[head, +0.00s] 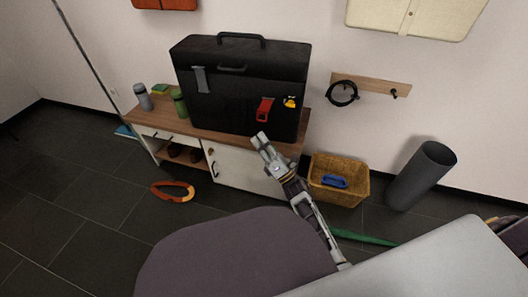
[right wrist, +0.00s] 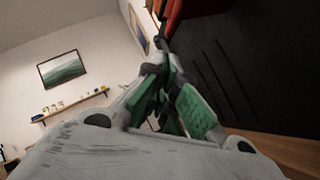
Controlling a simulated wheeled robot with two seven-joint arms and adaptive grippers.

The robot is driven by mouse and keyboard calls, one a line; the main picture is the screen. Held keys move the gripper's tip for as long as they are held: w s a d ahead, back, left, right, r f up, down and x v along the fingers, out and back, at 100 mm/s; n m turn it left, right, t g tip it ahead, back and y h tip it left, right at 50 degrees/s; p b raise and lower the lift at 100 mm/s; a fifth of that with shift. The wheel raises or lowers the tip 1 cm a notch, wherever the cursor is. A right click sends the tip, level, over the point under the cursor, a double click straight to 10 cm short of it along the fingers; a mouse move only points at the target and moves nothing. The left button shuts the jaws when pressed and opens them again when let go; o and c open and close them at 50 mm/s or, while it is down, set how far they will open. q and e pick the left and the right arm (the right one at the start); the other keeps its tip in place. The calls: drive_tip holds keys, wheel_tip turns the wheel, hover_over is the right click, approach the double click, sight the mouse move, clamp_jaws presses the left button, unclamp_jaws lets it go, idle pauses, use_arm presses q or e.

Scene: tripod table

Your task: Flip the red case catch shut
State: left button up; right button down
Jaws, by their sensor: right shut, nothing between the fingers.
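A large black case (head: 240,65) stands upright on the wooden-topped cabinet, with a handle on top. The red catch (head: 265,109) is on the lower right of its front; whether it is open or closed I cannot tell. A grey catch (head: 200,80) is at the front's upper left. My right gripper (head: 260,138) is shut and empty, just below the red catch. In the right wrist view, the closed fingers (right wrist: 165,75) point up toward a red part (right wrist: 173,14) beside the dark case (right wrist: 245,65); contact is unclear. My left gripper is out of view.
A yellow item (head: 290,101) hangs right of the red catch. Grey (head: 143,97) and green (head: 180,103) bottles stand left on the cabinet (head: 235,166). A wicker basket (head: 338,193) and grey cylinder (head: 422,175) stand right. An orange ring-like object (head: 173,191) lies on the floor.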

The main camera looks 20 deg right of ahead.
drive_tip(key=shift+w+d+r, duration=0.2)
drive_tip(key=shift+w+r, duration=0.15)
drive_tip(key=shift+r, duration=0.2)
drive_tip(key=shift+w+d+r, duration=0.2)
drive_tip(key=shift+w+r, duration=0.15)
drive_tip(key=shift+r, duration=0.15)
drive_tip(key=shift+r, duration=0.1)
